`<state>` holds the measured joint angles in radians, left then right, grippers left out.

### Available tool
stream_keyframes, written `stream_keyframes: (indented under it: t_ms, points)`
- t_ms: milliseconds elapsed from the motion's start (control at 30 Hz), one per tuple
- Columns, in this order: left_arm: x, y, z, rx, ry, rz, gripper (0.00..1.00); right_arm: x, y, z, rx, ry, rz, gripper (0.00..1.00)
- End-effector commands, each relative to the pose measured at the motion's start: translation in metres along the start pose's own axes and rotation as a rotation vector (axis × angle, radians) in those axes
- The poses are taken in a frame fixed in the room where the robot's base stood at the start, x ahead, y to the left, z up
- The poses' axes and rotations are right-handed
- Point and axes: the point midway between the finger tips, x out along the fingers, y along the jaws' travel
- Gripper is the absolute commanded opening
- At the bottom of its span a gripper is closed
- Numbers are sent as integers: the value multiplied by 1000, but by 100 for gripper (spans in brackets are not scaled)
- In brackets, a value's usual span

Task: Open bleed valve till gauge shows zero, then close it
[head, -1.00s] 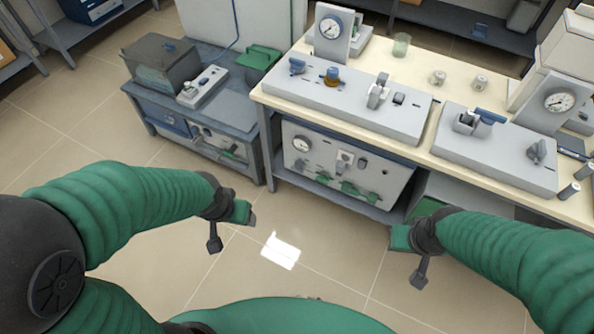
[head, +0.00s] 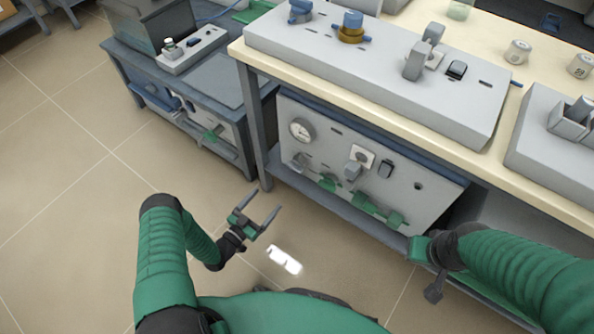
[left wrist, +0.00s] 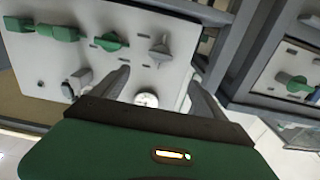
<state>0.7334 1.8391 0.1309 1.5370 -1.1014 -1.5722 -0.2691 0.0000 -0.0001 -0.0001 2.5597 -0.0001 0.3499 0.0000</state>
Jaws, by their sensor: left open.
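A light grey panel box (head: 340,140) stands on the shelf under the bench. A round white gauge (head: 301,130) is at its upper left; its reading is too small to tell. Below the gauge is a grey knob (head: 300,162), with green handles (head: 327,184) to its right along the lower edge. I cannot tell which is the bleed valve. My left gripper (head: 266,202) is open and empty, in front of and left of the panel. In the left wrist view the gauge (left wrist: 146,99) shows between the fingers. My right gripper (head: 418,249) is near the panel's lower right; its fingers are unclear.
The bench top (head: 400,95) overhangs the panel. A second cabinet with a green handle (head: 213,134) stands left. The floor in front is clear.

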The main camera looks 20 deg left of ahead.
Motion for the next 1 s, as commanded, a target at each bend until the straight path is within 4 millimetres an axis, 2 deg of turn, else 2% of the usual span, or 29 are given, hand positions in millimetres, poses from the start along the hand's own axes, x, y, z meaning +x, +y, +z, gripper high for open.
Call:
stream_keyframes:
  t_ms: [167, 500, 600, 800, 1000]
  points:
    - [33, 0, 2, 2, -1, 2, 84, 12, 0, 3, 0, 0, 0, 0]
    - [122, 0, 5, 2, -3, 3, 84, 47, 0, 11, 0, -1, 0, 0]
    - [143, 0, 4, 1, -4, 2, 84, 54, 0, 13, 0, -1, 0, 0]
    - [165, 0, 2, -1, -7, 2, 84, 61, 0, 15, 0, -1, 0, 0]
    - [166, 0, 0, -1, -7, 1, 84, 60, 0, 14, 0, 0, 0, 0]
